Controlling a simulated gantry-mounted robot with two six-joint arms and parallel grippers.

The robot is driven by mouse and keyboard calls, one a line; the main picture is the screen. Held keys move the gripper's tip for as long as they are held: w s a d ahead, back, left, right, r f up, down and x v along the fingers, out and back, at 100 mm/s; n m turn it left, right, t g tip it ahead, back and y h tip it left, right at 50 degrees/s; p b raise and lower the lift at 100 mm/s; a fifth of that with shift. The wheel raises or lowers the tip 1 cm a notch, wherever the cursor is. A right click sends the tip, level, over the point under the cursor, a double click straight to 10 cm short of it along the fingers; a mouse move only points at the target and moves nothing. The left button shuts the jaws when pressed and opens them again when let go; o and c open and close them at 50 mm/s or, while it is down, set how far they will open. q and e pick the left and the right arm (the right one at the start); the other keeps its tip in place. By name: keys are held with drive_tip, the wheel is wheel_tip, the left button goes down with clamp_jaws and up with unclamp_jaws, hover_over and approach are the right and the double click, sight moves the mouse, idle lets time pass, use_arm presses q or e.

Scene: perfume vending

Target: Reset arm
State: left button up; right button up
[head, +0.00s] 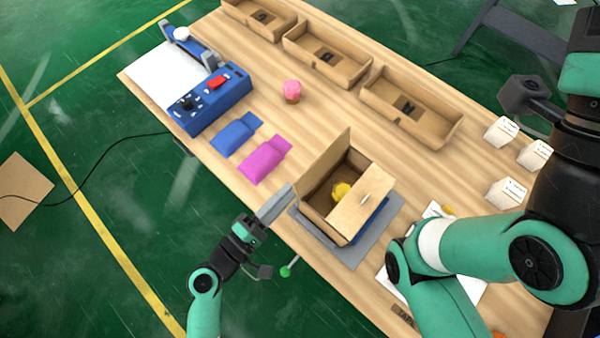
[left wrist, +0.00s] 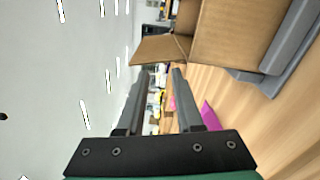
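My left gripper (head: 275,203) is beside the left edge of the open cardboard box (head: 320,222), near the table's front edge. In the left wrist view its two grey fingers (left wrist: 160,85) are apart with nothing between them. The box stands on a grey mat with flaps raised; a yellow item (head: 341,191) shows inside. The box also shows in the left wrist view (left wrist: 230,35), right of the fingers. My right arm crosses the right side of the head view; its gripper fingers are out of the picture.
A blue control box (head: 212,102), a blue pouch (head: 233,136), a purple pouch (head: 262,160) and a pink item (head: 292,91) lie on the wooden table. Open cardboard trays (head: 440,125) line the back. White cartons (head: 500,132) stand at the right.

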use_arm(q)
drive_tip(key=shift+s+a, duration=0.5)
drive_tip(key=shift+s, duration=0.05)
drive_tip(key=w+a+r+m+t+h, duration=0.1)
drive_tip(key=w+r+m, duration=0.2)
drive_tip(key=r, duration=0.8)
drive_tip(key=w+r+m+t, duration=0.2)
drive_tip(key=w+r+m, duration=0.15)
drive_tip(key=r, duration=0.75)
drive_tip(key=w+a+r+m+t+h, duration=0.15)
drive_tip(key=r+m, duration=0.25)
drive_tip(key=r, duration=0.7)
drive_tip(key=s+a+r+m+t+y, duration=0.1)
drive_tip(key=s+a+r+t+y, duration=0.45)
drive_tip(key=r, duration=0.45)
drive_tip(key=s+a+r+m+t+y, duration=0.1)
drive_tip(key=s+a+r+t+y, duration=0.1)
drive_tip(key=a+r+t+y, duration=0.5)
wheel_tip(320, 180, up, 38)
drive_tip(key=g+p, duration=0.2)
drive_tip(key=p, duration=3.4)
drive_tip(key=shift+w+d+y, duration=0.3)
drive_tip(key=shift+w+y, duration=0.1)
